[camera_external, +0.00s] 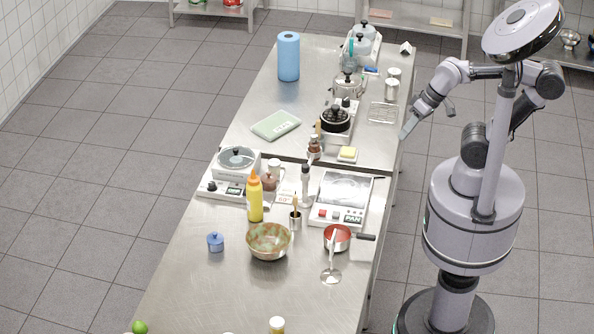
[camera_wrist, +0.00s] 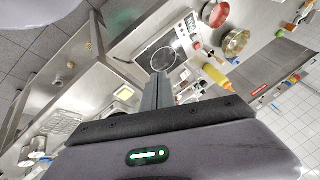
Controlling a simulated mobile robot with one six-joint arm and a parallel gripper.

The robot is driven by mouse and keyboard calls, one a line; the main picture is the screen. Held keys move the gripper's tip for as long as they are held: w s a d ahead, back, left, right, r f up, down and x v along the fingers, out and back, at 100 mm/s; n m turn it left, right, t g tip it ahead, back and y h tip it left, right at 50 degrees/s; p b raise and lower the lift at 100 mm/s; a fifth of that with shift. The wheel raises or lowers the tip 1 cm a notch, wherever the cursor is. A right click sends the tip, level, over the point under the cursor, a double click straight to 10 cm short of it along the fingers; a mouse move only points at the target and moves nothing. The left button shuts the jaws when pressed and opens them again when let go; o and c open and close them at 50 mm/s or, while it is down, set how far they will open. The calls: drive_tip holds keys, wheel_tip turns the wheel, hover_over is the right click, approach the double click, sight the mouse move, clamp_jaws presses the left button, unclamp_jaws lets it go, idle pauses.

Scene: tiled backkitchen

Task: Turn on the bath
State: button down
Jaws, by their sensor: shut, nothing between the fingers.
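No appliance is clearly readable as the bath. One unit marked PAN (camera_external: 341,200), with a flat top and red buttons, stands at the table's right edge; it also shows ahead of my fingers in the wrist view (camera_wrist: 163,52). A black lidded pot (camera_external: 335,119) sits on another unit (camera_external: 338,137) farther back. My gripper (camera_external: 406,131) is shut and empty, just off the table's right edge and apart from every unit. Its closed fingers show in the wrist view (camera_wrist: 161,88).
A yellow bottle (camera_external: 255,199), a brownish bowl (camera_external: 268,241) and a red pan (camera_external: 337,238) with a dark handle crowd the near table. A yellow block on a dish (camera_external: 347,154) and a wire rack (camera_external: 382,113) lie near my gripper. The floor left of the tables is clear.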

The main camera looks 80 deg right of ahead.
drive_tip(key=w+a+r+n+g+p, duration=0.1)
drive_tip(key=w+r+p, duration=0.15)
drive_tip(key=w, duration=0.65)
drive_tip(key=w+a+r+h+p, duration=0.1)
drive_tip(key=w+r+p, duration=0.15)
drive_tip(key=w, duration=0.65)
drive_tip(key=w+a+r+n+g+p, duration=0.15)
drive_tip(key=w+r, duration=0.25)
drive_tip(key=w, duration=0.5)
drive_tip(key=w+a+f+n+h+p, duration=0.1)
drive_tip(key=w+a+f+p, duration=0.3)
drive_tip(key=w+f, duration=1)
drive_tip(key=w+a, duration=0.3)
drive_tip(key=shift+a+f+n+h, duration=0.15)
drive_tip(key=shift+a+n+h, duration=0.05)
drive_tip(key=shift+n+h, duration=0.15)
drive_tip(key=shift+s, duration=0.1)
drive_tip(key=x, duration=0.4)
drive_tip(key=b+x, duration=0.1)
drive_tip(key=x, duration=0.3)
drive_tip(key=b+x, duration=0.1)
drive_tip(key=x, duration=0.4)
drive_tip(key=shift+s+f, duration=0.2)
drive_tip(key=shift+s, duration=0.2)
drive_tip(key=shift+d+f, duration=0.15)
drive_tip(key=shift+f, duration=0.25)
